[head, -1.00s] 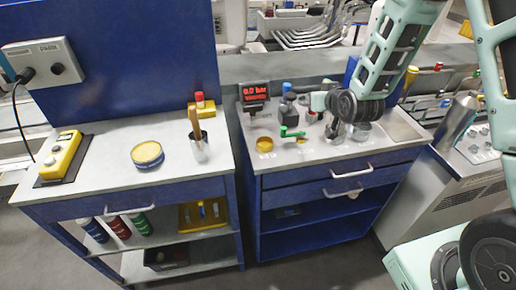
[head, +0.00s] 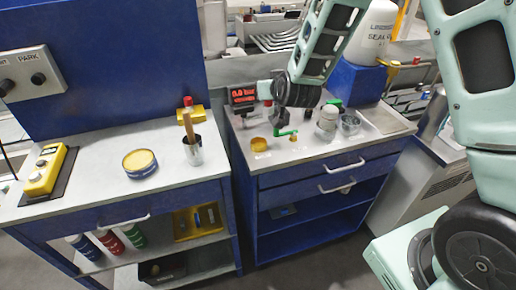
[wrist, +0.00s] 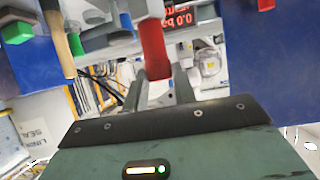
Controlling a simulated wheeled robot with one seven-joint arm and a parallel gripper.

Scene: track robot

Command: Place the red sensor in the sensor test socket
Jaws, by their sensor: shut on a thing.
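In the wrist view, my gripper (wrist: 160,76) is shut on a red rounded part, the red sensor (wrist: 153,48), which stands up between the two grey fingers. Its far end runs up against a pale part, and I cannot tell how they meet. In the head view, my dark wrist is over the left part of the right-hand bench, beside the red-lit pressure display (head: 243,96). The fingers and the sensor cannot be made out there. I cannot pick out the sensor test socket for certain.
The right bench (head: 330,150) holds a green-handled valve (head: 286,133), a yellow disc (head: 259,145), a clear jar (head: 327,121) and a metal bowl (head: 350,124). A white canister (head: 374,32) stands behind. The left bench (head: 100,160) holds a yellow tin (head: 140,162) and a cup (head: 193,151).

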